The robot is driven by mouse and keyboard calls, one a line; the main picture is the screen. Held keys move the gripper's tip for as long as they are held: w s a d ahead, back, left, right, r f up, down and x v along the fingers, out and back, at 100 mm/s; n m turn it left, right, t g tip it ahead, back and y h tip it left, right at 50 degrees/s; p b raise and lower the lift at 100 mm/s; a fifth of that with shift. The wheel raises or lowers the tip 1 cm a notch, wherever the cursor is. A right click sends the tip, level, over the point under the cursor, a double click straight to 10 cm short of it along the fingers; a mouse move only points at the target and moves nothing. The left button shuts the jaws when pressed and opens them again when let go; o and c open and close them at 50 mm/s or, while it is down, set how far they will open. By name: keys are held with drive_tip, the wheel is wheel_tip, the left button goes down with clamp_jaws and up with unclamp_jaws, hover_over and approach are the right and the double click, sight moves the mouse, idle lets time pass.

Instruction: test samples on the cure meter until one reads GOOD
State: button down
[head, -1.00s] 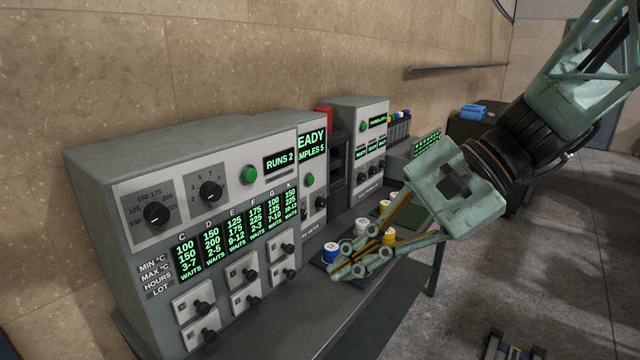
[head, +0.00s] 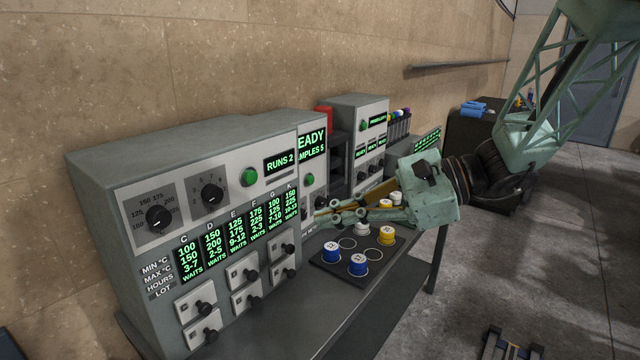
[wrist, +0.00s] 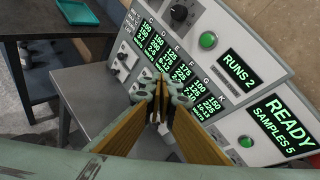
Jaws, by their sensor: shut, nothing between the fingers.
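The cure meter stands behind the large front cabinet; its screen (head: 311,145) is partly cut off and reads READY, SAMPLES 5 in the wrist view (wrist: 284,124). Two blue samples (head: 358,265), a white sample (head: 361,230) and a yellow sample (head: 387,236) stand upright on a dark tray (head: 335,266). More white and yellow samples (head: 385,204) stand behind them, partly hidden by my gripper. My gripper (head: 320,222) is shut and empty. It lies nearly level above the bench, its fingertips pointing left near the front cabinet's right edge. The wrist view shows the fingertips together (wrist: 158,98).
The large cabinet (head: 150,190) reads RUNS 2 and has knobs, a green button and several small doors with dark handles. Another cabinet (head: 360,140) with green displays stands behind. Bare bench (head: 300,320) lies in front of the tray. A red object (head: 325,117) is between the cabinets.

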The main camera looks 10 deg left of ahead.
sight(312, 181)
drive_tip(key=w+d+f+m+t+p, duration=0.1)
drive_tip(key=w+d+f+m+t, duration=0.1)
drive_tip(key=w, duration=0.7)
drive_tip(key=w+d+f+m+t+y, duration=0.1)
drive_tip(key=w+f+m+t, duration=0.3)
drive_tip(key=w, duration=0.5)
drive_tip(key=w+d+f+m+t+p, duration=0.1)
drive_tip(key=w+d+f+m+t, duration=0.1)
drive_tip(key=w+m, duration=0.3)
drive_tip(key=w+d, duration=0.1)
drive_tip(key=w, duration=0.2)
drive_tip(key=shift+w+d+f+t+y+p, duration=0.35)
drive_tip(key=shift+w+d+f+t+y, duration=0.05)
drive_tip(key=shift+w+a, duration=0.1)
drive_tip(key=shift+a, duration=0.1)
drive_tip(key=shift+b+x, duration=1)
drive_tip(key=shift+x, duration=5.85)
